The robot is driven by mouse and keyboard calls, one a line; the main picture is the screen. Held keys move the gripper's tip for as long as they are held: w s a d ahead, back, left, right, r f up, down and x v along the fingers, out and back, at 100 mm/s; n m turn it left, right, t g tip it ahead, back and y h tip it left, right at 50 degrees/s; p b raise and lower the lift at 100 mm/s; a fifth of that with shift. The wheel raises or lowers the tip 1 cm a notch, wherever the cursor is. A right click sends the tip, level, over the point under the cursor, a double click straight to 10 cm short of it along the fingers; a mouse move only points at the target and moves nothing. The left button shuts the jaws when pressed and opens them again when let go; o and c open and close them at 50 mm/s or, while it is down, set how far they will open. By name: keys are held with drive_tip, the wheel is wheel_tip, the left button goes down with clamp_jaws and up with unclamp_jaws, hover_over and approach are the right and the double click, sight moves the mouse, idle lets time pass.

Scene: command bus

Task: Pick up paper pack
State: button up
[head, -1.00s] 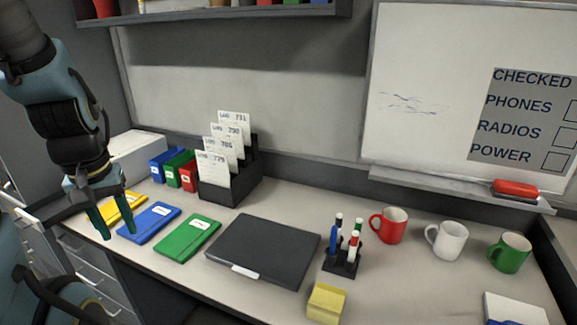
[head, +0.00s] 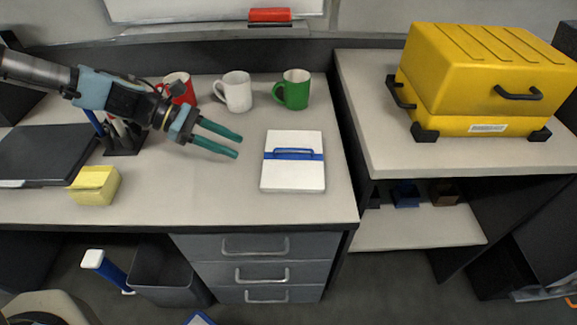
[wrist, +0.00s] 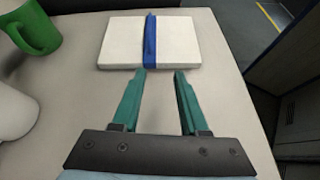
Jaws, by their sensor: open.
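The paper pack (head: 293,178) is a flat white block with a blue band and a blue handle across its top. It lies on the right part of the desk. It also shows in the wrist view (wrist: 178,42), just beyond my fingertips, with the blue band running away from me. My gripper (head: 240,146) is open and empty, to the left of the pack in the head view. In the wrist view my gripper (wrist: 160,72) has its two green fingers apart, with the near end of the blue band between their tips. I cannot tell its height above the desk.
A green mug (head: 293,90), a white mug (head: 234,92) and a red mug (head: 180,88) stand behind my gripper. A yellow note block (head: 95,186), a pen holder and a dark laptop (head: 45,153) are at left. A yellow case (head: 485,80) stands on the right counter (head: 385,150).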

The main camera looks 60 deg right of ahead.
sight(267, 155)
drive_tip(key=shift+n+g+h, duration=0.5)
drive_tip(key=shift+n+g, duration=0.1)
drive_tip(key=d, duration=0.1)
drive_tip(key=s+d, duration=0.1)
drive_tip(key=d, duration=0.1)
drive_tip(key=shift+s+d+r, duration=0.3)
drive_tip(key=shift+s+r, duration=0.1)
drive_tip(key=x, duration=0.3)
drive_tip(key=shift+s+d+f+p, duration=0.1)
drive_tip(key=shift+s+d+p, duration=0.1)
drive_tip(key=shift+s+p, duration=0.15)
drive_tip(key=shift+s+d+f, duration=0.25)
drive_tip(key=shift+s, duration=0.2)
drive_tip(key=x, duration=0.1)
drive_tip(key=p+x, duration=0.2)
drive_tip(key=x, duration=0.1)
drive_tip(key=shift+s+r, duration=0.25)
drive_tip(key=shift+s+d+f, duration=0.25)
drive_tip(key=shift+s+f, duration=0.1)
clamp_jaws()
